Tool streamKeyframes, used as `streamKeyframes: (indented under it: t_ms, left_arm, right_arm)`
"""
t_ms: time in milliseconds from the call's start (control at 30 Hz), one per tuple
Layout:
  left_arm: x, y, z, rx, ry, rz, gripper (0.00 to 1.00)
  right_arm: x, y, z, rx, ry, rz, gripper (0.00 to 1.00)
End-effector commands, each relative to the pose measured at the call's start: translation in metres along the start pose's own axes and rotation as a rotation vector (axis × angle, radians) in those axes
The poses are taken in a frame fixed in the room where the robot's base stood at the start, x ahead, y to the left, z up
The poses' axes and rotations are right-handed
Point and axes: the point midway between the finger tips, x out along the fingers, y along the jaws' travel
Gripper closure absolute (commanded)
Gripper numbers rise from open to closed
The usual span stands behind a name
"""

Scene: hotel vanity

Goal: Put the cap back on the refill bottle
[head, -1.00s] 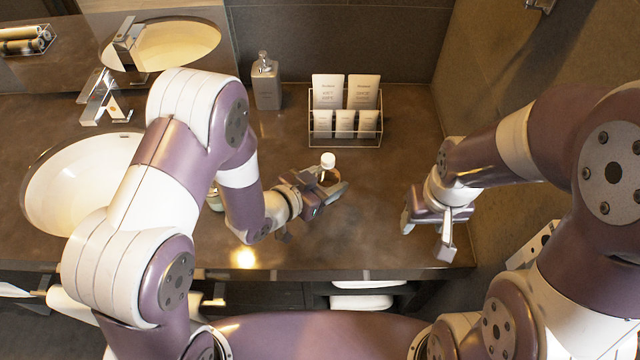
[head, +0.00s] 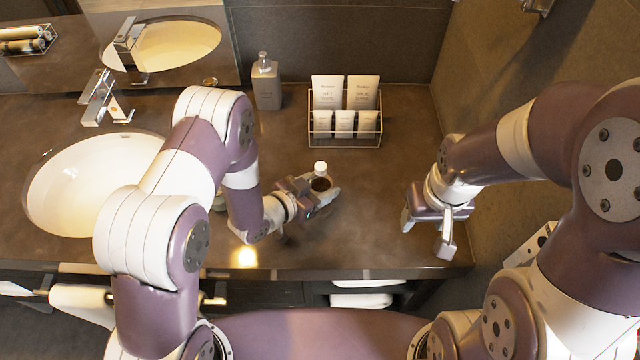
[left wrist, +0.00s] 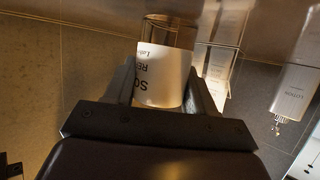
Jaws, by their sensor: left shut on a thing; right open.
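The refill bottle (head: 320,184) is small, with dark contents and a white top piece (head: 320,168); I cannot tell whether this is the cap or a bare neck. My left gripper (head: 318,196) is shut around the bottle, at the middle of the counter. In the left wrist view, the clear glass bottle (left wrist: 166,75) with its white label appears upside down between the fingers; its top is hidden behind the gripper. I cannot tell whether its base touches the counter. My right gripper (head: 428,222) is open and empty near the right wall. No separate cap is clearly visible.
A wire rack (head: 345,142) of white tubes stands at the back, with a grey pump bottle (head: 267,86) to its left. The sink (head: 85,190) is at the left, and a jar (head: 218,201) is partly behind my left arm. Counter between the grippers is clear.

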Motion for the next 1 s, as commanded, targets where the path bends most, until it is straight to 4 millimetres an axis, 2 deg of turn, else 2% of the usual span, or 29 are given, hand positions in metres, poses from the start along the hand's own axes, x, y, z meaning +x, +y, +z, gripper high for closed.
streamKeyframes:
  t_ms: [233, 267, 300, 333, 700, 833, 1000]
  left_arm:
    - [0.002, 0.0, 0.004, 0.0, 0.0, 0.0, 1.0]
    - [0.001, 0.0, 0.004, 0.0, 0.0, 0.0, 0.39]
    - [0.001, 0.0, 0.003, 0.0, -0.001, 0.0, 0.26]
    - [0.001, 0.0, 0.003, 0.0, -0.001, 0.0, 0.19]
    - [-0.003, 0.0, -0.001, -0.001, -0.001, -0.001, 0.19]
    - [-0.025, -0.001, 0.001, -0.002, -0.002, -0.002, 0.19]
    - [-0.066, -0.001, 0.001, -0.003, -0.001, -0.005, 0.19]
  right_arm:
    - [0.005, 0.0, 0.001, 0.0, 0.0, 0.0, 0.44]
    - [0.004, 0.0, 0.001, 0.0, 0.0, 0.0, 0.44]
    - [0.003, 0.0, 0.0, 0.0, 0.0, 0.0, 0.44]
    - [0.003, 0.0, 0.0, 0.0, 0.0, 0.0, 0.44]
    - [0.0, 0.0, 0.0, 0.0, 0.0, 0.0, 0.44]
    - [0.004, 0.0, 0.001, 0.0, 0.0, 0.0, 0.44]
    - [0.009, 0.0, 0.001, 0.0, 0.0, 0.0, 0.44]
